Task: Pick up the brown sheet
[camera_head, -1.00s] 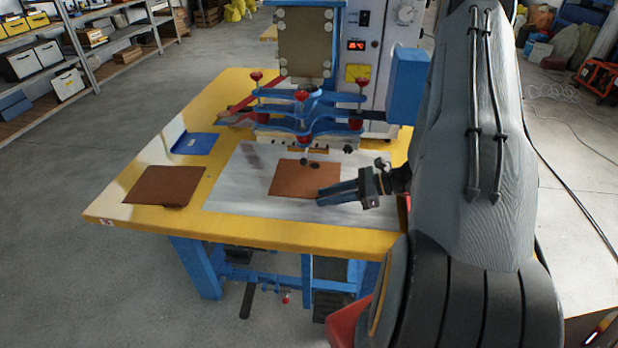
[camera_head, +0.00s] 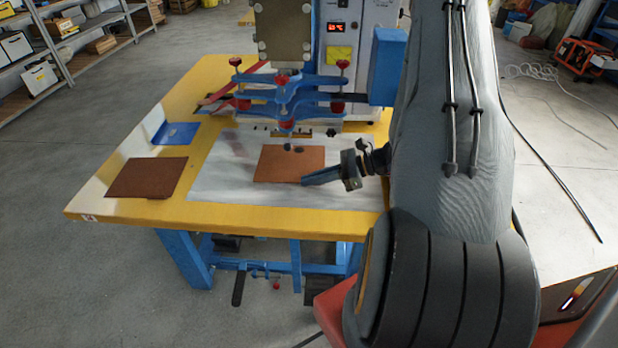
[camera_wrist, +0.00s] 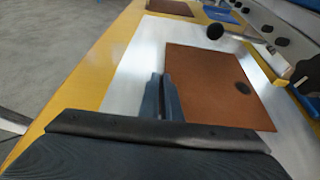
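A brown sheet (camera_head: 290,163) lies flat on the white plate under the press; it fills the middle of the wrist view (camera_wrist: 215,85). A second, darker brown sheet (camera_head: 146,178) lies on the left part of the yellow table and shows at the top of the wrist view (camera_wrist: 170,7). My gripper (camera_head: 304,182) is at the near right corner of the sheet on the plate. In the wrist view its fingers (camera_wrist: 161,78) point along that sheet's edge, with a narrow gap and nothing between them. Whether they touch the sheet is unclear.
The blue press clamp (camera_head: 287,90) with red knobs stands just behind the plate sheet. A blue tray-like piece (camera_head: 176,133) lies at the table's left. The white plate (camera_head: 225,185) is bare around the sheet. A control box with red digits (camera_head: 337,28) stands behind.

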